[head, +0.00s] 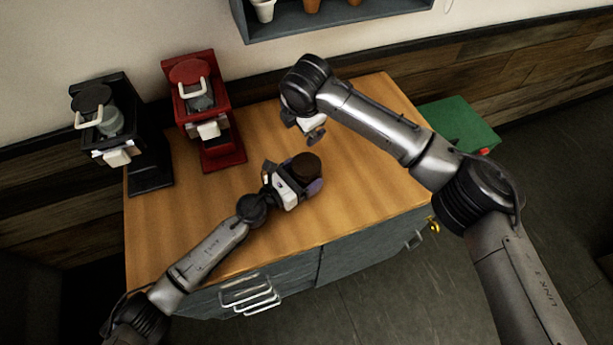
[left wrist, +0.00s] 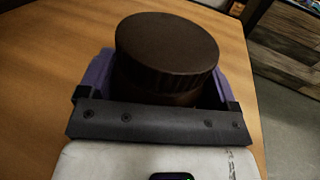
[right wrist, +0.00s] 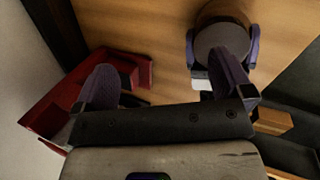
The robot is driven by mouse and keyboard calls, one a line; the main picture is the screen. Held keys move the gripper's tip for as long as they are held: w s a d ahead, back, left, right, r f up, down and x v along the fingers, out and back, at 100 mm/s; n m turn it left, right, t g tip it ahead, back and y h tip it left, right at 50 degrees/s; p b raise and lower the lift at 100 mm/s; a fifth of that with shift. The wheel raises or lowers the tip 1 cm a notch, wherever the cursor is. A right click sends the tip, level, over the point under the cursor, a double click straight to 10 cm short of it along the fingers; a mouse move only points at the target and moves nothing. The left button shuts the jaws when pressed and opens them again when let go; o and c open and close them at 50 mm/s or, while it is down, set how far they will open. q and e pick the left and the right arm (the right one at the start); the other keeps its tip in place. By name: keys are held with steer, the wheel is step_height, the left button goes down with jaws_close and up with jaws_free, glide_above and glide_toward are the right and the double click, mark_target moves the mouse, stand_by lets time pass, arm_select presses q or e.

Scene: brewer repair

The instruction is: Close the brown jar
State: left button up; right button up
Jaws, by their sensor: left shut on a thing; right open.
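The brown jar (head: 307,167) stands upright on the wooden counter. Its round dark brown lid with a ridged edge shows large in the left wrist view (left wrist: 167,42). The lid sits on top of the jar; I cannot tell whether it is fully tightened. My left gripper (head: 300,186) is shut on the jar, a purple finger on each side below the lid. My right gripper (head: 314,134) is open and empty, above the counter and behind the jar. In the right wrist view the jar (right wrist: 222,42) shows near the right purple finger, with nothing between the fingers.
A red coffee brewer (head: 202,105) and a black coffee brewer (head: 110,130) stand at the counter's back left. A shelf (head: 340,22) with cups hangs on the wall. A green box (head: 458,122) stands right of the counter (head: 370,190). The counter's right part looks clear.

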mark_target(307, 164)
steer(key=s+g, duration=0.1)
steer(key=s+n+g, duration=0.1)
steer(key=s, duration=0.1)
steer(key=s+d+f+g, duration=0.1)
steer(key=s, duration=0.1)
steer(key=shift+s+d+g+h, duration=0.1)
steer(key=shift+s+g+h, duration=0.1)
steer(key=shift+g+h, duration=0.2)
steer(key=shift+f, duration=3.95)
steer(key=shift+c, duration=0.4)
steer(key=c, duration=0.8)
steer(key=m, duration=0.6)
steer(key=shift+c, duration=0.2)
